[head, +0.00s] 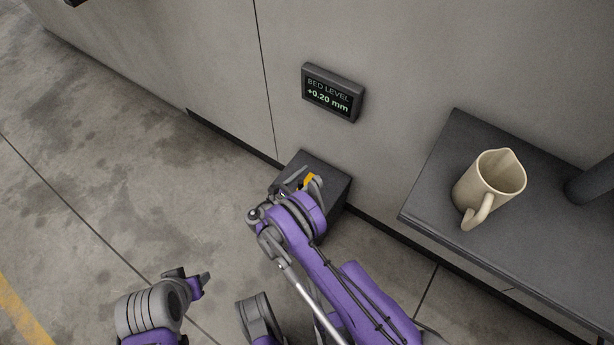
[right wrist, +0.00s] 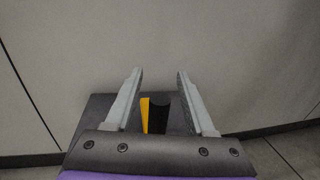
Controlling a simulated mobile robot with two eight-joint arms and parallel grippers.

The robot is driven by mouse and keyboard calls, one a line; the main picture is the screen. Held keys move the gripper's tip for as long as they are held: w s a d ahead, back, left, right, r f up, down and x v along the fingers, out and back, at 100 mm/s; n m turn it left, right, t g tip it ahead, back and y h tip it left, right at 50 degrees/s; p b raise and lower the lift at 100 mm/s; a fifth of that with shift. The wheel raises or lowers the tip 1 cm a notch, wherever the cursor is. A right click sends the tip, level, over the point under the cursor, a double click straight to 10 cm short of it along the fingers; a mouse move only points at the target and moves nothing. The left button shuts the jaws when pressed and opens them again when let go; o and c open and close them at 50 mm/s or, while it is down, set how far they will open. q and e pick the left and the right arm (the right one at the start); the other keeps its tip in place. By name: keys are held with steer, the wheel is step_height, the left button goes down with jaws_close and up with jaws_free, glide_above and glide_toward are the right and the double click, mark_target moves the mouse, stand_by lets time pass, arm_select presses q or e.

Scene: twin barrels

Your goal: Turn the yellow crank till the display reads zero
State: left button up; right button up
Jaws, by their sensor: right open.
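The display (head: 331,93) on the grey wall panel reads "BED LEVEL +0.20 mm". Below it a dark box (head: 333,176) juts from the panel, and a small part of the yellow crank (head: 309,180) shows at its top. My right gripper (head: 298,186) is at the crank and hides most of it. In the right wrist view the right gripper (right wrist: 160,72) is open, its fingers apart on either side of the yellow crank arm (right wrist: 144,114) and a black handle (right wrist: 160,114). My left gripper (head: 196,281) hangs low at the left, away from the crank; its finger gap is unclear.
A dark shelf (head: 438,180) juts out to the right of the box and carries a beige jug (head: 486,186). A dark cylinder (head: 592,184) stands at the shelf's far right. The concrete floor (head: 110,170) at left is clear.

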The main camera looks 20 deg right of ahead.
jaws_close()
stand_by(1.4)
